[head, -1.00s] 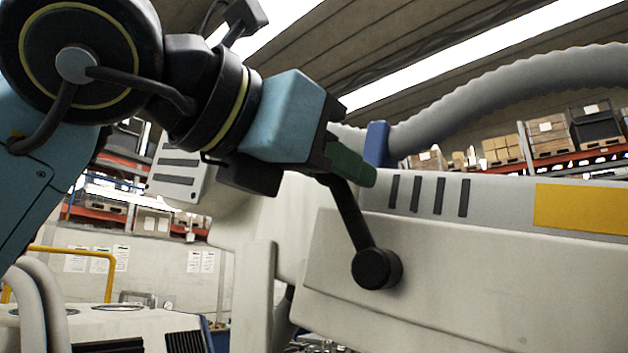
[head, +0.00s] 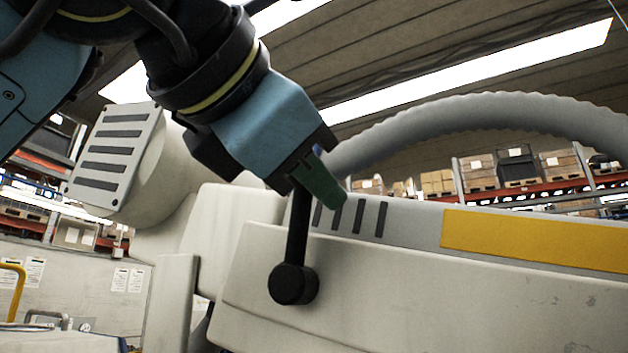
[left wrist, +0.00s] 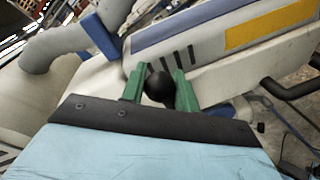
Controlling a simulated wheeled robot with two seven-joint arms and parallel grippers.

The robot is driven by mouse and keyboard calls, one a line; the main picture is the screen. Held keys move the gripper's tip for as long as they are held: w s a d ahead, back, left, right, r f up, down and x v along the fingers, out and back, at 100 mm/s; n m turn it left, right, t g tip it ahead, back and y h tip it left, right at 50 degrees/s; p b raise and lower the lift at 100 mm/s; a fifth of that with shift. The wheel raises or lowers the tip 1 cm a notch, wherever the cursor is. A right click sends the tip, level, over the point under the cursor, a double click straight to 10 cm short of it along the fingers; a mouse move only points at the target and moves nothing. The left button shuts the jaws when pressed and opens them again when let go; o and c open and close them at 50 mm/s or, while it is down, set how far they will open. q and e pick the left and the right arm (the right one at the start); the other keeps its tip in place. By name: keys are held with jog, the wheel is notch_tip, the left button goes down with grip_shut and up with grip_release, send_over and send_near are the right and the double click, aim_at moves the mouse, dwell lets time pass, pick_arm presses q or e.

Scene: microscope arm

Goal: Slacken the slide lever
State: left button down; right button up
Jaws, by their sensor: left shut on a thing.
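The slide lever (head: 297,228) is a black bar on a round black pivot hub (head: 293,284) on the side of the pale microscope arm (head: 400,290). In the head view it stands almost upright, its top end hidden by my left gripper (head: 318,178). In the left wrist view the lever's black ball knob (left wrist: 159,87) sits between the two green fingers of my left gripper (left wrist: 160,92). The left gripper is shut on that knob. My right gripper is not in view.
The microscope arm carries a grey strip with dark slots and a yellow panel (head: 535,240). A grey corrugated hose (head: 470,110) arches behind it. A slotted pale housing (head: 115,155) stands at the left. Shelves with boxes are far behind.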

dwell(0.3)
pick_arm(q)
jog(key=c, duration=1.1)
grip_release()
jog(key=shift+d, duration=0.1)
jog(key=shift+o, duration=0.2)
jog(key=shift+s, duration=0.1)
jog(key=b+v, duration=0.1)
jog(key=v, duration=1.2)
jog(key=shift+b, duration=0.35)
jog(key=shift+s, duration=0.15)
